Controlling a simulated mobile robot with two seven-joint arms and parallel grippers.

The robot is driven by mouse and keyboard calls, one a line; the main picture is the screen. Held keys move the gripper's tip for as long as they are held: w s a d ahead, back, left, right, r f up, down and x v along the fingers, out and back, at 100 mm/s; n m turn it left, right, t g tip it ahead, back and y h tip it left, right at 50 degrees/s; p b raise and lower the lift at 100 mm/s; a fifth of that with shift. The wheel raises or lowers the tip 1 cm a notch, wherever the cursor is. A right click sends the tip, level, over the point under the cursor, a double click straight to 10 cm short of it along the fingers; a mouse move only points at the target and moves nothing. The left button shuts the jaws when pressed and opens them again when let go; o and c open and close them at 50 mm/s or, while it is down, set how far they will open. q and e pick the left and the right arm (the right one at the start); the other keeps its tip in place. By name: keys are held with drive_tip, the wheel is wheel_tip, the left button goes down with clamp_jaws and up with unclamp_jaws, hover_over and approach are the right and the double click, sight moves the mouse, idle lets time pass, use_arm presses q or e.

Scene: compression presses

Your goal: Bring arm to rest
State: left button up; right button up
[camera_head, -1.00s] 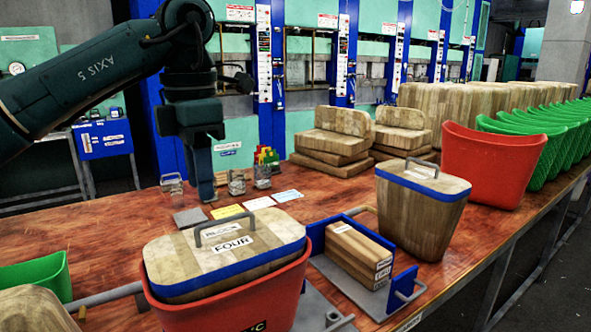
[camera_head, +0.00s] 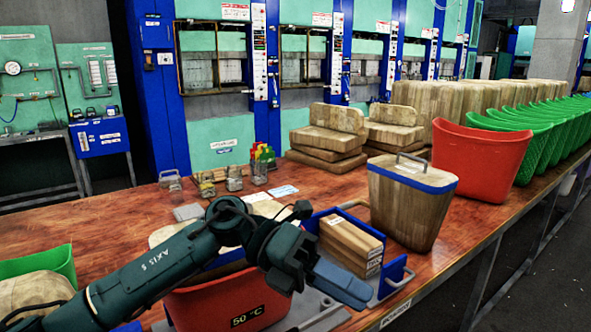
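My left arm reaches in from the lower left, low over the front of the workbench. Its gripper (camera_head: 345,286) points to the right and down, in front of the blue-sided tray (camera_head: 393,283). Its grey-blue fingers overlap from this side, so any gap between them is hidden. I see nothing held in them. The arm covers much of the red bin (camera_head: 215,305) marked 50 °C and the block lying in it. My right gripper is out of view.
Wooden bricks (camera_head: 350,243) lie in the tray close behind my gripper. A tall wooden block with a handle (camera_head: 410,205) stands to the right. Another red bin (camera_head: 480,160) and green bins (camera_head: 535,140) line the right side. A green bin (camera_head: 45,265) is at the left.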

use_arm(q)
drive_tip(key=w+a+f+n+t, duration=0.25)
drive_tip(key=f+n+t, duration=0.25)
drive_tip(key=n+t, duration=0.5)
drive_tip(key=w+a+f+n+t+p, duration=0.1)
drive_tip(key=a+f+n+t, duration=0.45)
drive_tip(key=n, duration=0.75)
drive_tip(key=w+a+f+n+t, duration=0.1)
drive_tip(key=a+f+n+t, duration=0.15)
drive_tip(key=n+t, duration=0.8)
drive_tip(key=s+a+f+n+g+y, duration=0.4)
drive_tip(key=s+f, duration=0.3)
drive_tip(key=f, duration=0.4)
drive_tip(key=s+a+f+n+g+y, duration=0.4)
drive_tip(key=s+a+f+n+y, duration=0.1)
drive_tip(key=f, duration=0.6)
drive_tip(key=s+a+n, duration=0.1)
drive_tip(key=s+n, duration=0.1)
drive_tip(key=shift+s+a+y, duration=0.2)
drive_tip(key=shift+s+y, duration=0.2)
